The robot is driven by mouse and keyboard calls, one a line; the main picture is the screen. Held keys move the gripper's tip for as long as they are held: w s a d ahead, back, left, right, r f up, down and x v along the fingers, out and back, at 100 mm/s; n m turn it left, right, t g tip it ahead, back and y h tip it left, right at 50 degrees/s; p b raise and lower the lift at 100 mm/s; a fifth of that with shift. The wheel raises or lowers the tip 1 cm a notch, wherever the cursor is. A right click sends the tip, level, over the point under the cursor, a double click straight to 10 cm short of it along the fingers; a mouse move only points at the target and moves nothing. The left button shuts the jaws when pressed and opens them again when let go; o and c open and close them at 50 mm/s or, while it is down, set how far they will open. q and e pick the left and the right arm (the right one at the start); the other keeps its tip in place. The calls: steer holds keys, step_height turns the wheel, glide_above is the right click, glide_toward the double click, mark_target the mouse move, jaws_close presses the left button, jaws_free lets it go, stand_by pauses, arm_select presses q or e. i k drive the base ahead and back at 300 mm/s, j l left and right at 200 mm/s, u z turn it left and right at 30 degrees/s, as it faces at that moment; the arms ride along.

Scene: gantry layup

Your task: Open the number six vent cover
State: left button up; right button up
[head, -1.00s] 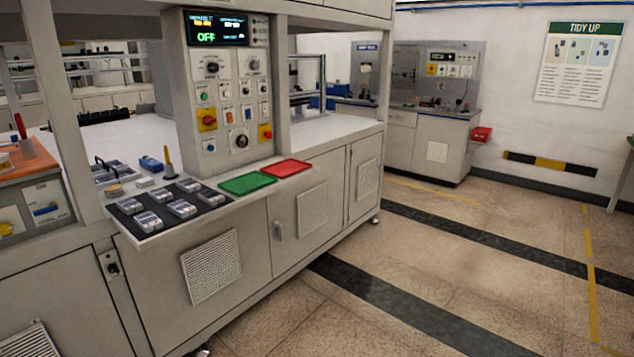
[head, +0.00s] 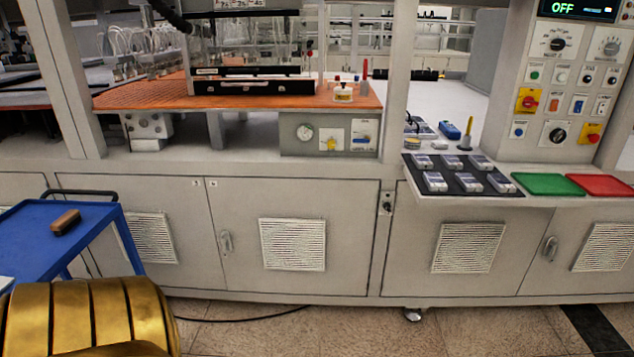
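Several pale slatted vent covers sit in the grey cabinet fronts. One vent cover (head: 152,238) is at the left, partly behind the blue cart. A second vent cover (head: 292,244) is left of the middle, a third (head: 468,247) is right of the middle, and a fourth (head: 603,247) is cut by the right edge. All look flush and closed. I cannot read a number six on any of them; small labels on the doors are too small to read. Neither of my grippers is in view.
A blue cart (head: 30,235) with a brown block (head: 66,222) stands at the left before the cabinets. A shelf with a black mat (head: 455,184), a green tray (head: 545,184) and a red tray (head: 600,185) juts out at the right. A cable (head: 245,319) lies on the floor.

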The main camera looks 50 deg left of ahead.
mark_target(287, 243)
steer(key=u, duration=1.85)
